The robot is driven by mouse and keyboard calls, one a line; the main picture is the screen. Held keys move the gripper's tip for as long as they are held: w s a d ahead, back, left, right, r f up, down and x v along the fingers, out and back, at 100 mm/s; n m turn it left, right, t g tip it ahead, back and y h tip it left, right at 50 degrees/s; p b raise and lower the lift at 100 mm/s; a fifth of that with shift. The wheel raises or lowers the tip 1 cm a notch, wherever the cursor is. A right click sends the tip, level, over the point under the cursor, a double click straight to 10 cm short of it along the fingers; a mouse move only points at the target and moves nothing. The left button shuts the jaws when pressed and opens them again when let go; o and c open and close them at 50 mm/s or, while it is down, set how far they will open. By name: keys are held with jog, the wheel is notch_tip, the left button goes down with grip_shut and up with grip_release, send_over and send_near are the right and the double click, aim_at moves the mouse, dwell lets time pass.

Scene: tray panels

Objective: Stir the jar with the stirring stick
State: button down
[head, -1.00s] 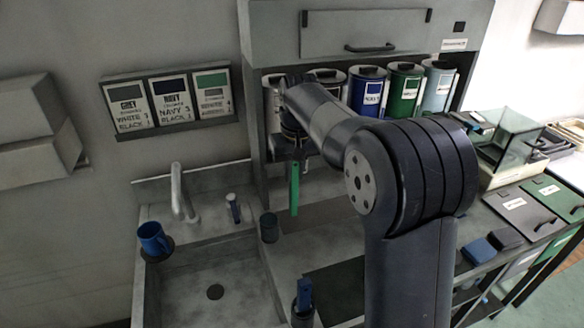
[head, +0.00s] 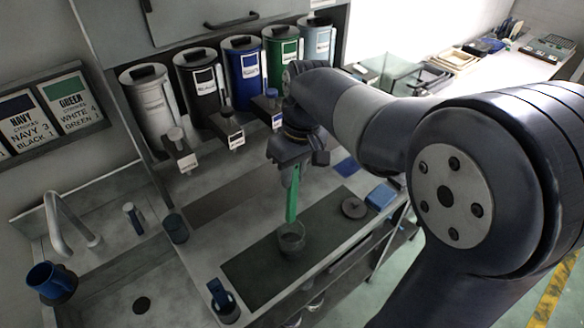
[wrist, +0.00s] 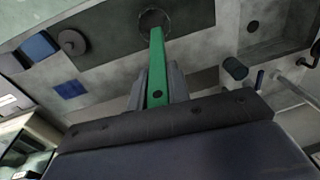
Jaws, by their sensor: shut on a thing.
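My gripper (head: 292,165) is shut on the green stirring stick (head: 292,198), which hangs down from the jaws. The stick also shows in the wrist view (wrist: 157,62), running from the jaws toward the jar. The jar (head: 291,239), a small grey see-through cup, stands on the dark mat (head: 250,272). In the head view the stick's lower end meets the jar's mouth. In the wrist view the jar (wrist: 153,19) sits at the stick's far end. I cannot tell how deep the tip is inside it.
A dark round lid (head: 354,208) and a blue block (head: 381,196) lie right of the jar. A holder with a blue handle (head: 222,297) stands front left. A blue mug (head: 48,279) is by the sink. Several paint canisters (head: 243,70) line the back.

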aim_at(292, 210)
jog(key=shift+f+b, duration=4.4)
jog(key=shift+f, duration=2.05)
jog(key=shift+w+a, duration=0.1)
jog(key=shift+w, duration=0.05)
